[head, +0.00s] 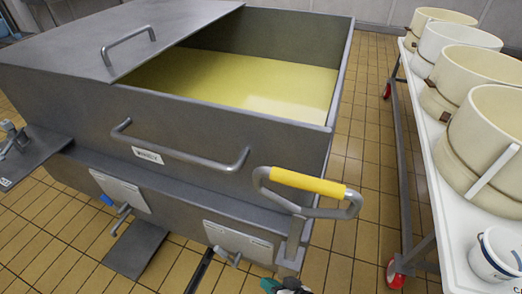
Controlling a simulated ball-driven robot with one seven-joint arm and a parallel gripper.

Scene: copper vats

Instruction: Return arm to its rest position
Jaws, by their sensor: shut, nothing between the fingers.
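My gripper does not show clearly anywhere in the head view. A small dark shape with a teal part is cut off by the bottom edge, right of the middle; I cannot tell what it is. No part of my arm can be made out with certainty, so its pose is hidden from me.
A grey metal vat (190,135) with yellow liquid (235,80) and a half-covering lid (100,40) fills the left and middle. A yellow-gripped handle (308,183) juts from its near right corner. Right, a wheeled white-topped table (450,225) bears several cream tubs (485,135). Tiled floor (355,150) lies between.

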